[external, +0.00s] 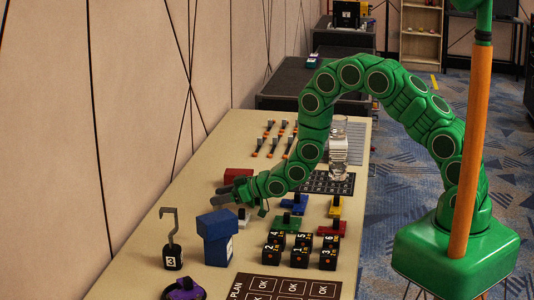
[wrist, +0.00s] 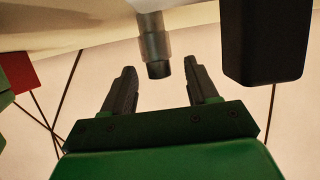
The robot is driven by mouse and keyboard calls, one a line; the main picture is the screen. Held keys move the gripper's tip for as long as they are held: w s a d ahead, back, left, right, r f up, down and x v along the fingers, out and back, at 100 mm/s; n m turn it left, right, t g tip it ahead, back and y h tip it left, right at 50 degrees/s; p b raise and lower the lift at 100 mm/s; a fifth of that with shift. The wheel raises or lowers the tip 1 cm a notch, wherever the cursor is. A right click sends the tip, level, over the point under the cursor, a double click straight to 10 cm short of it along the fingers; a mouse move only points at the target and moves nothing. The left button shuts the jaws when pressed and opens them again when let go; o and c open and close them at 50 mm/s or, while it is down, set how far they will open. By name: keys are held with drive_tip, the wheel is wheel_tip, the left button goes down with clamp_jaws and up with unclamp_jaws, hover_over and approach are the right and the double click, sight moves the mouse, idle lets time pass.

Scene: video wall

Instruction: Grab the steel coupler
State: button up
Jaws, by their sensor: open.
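The steel coupler (wrist: 153,45) is a grey stepped cylinder in the wrist view. It shows between the two fingers of my gripper (wrist: 162,70), near the tips, with a gap on each side. The fingers are apart and hold nothing. In the external view my gripper (external: 225,192) reaches low over the table, between a red block and a blue box. A small pale grey piece (external: 242,214) just below my gripper there may be the coupler; it is too small to be sure.
The blue box (external: 217,250) stands close in front; a dark block (wrist: 262,45) shows right of the coupler in the wrist view. The red block (external: 237,175) is behind. A hook on a weight (external: 172,255), black numbered cubes (external: 301,250) and coloured blocks (external: 294,203) crowd the table (external: 130,265).

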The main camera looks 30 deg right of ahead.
clamp_jaws()
idle(0.3)
drive_tip(key=shift+r, duration=0.15)
